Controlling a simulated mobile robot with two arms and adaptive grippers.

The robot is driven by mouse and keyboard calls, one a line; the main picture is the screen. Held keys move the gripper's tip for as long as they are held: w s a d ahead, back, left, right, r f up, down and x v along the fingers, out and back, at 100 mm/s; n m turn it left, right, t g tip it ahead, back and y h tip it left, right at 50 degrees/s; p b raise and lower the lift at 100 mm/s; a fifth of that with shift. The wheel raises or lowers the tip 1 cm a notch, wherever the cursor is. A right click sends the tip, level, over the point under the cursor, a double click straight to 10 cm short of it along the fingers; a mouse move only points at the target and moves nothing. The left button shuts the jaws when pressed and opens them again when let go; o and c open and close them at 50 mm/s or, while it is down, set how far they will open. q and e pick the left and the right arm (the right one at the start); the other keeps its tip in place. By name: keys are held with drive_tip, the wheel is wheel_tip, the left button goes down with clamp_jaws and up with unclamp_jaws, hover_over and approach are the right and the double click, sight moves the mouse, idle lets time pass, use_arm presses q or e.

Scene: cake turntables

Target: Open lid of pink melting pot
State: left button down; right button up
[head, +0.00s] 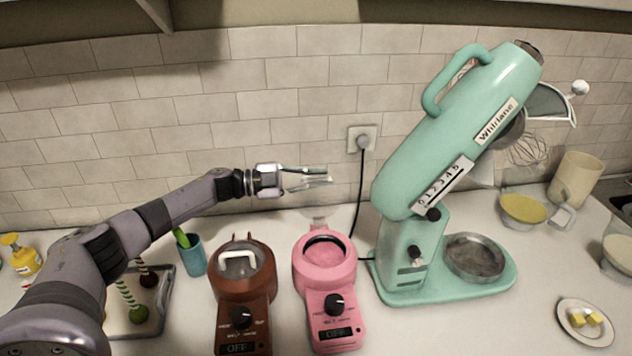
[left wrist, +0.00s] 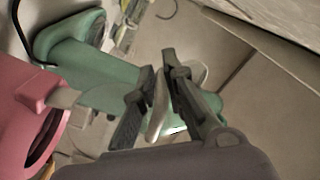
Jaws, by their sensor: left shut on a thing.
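The pink melting pot (head: 332,308) stands on the counter with its round top opening uncovered. Its front has a black knob and a display reading OFF. It also shows at the left edge of the left wrist view (left wrist: 22,100). Its clear lid is hard to make out; it seems raised behind the opening, with a pale hinge part (head: 319,219) at the back rim. My left gripper (head: 308,177) is above and behind the pot, shut on a pale piece (left wrist: 160,108), which looks like the lid's handle. My right gripper is not in view.
A brown melting pot (head: 246,300) with a closed lid and white handle stands just left. A large green mixer (head: 440,150) stands close on the right. A blue cup (head: 193,258) and a tray are further left. The tiled wall is close behind.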

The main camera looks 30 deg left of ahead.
use_arm(q)
drive_tip(key=shift+w+a+r, duration=0.15)
drive_tip(key=shift+r, duration=0.1)
drive_tip(key=c, duration=2)
unclamp_jaws()
drive_tip(key=o, duration=0.3)
drive_tip(key=shift+f, duration=0.2)
drive_tip(key=v, duration=1.2)
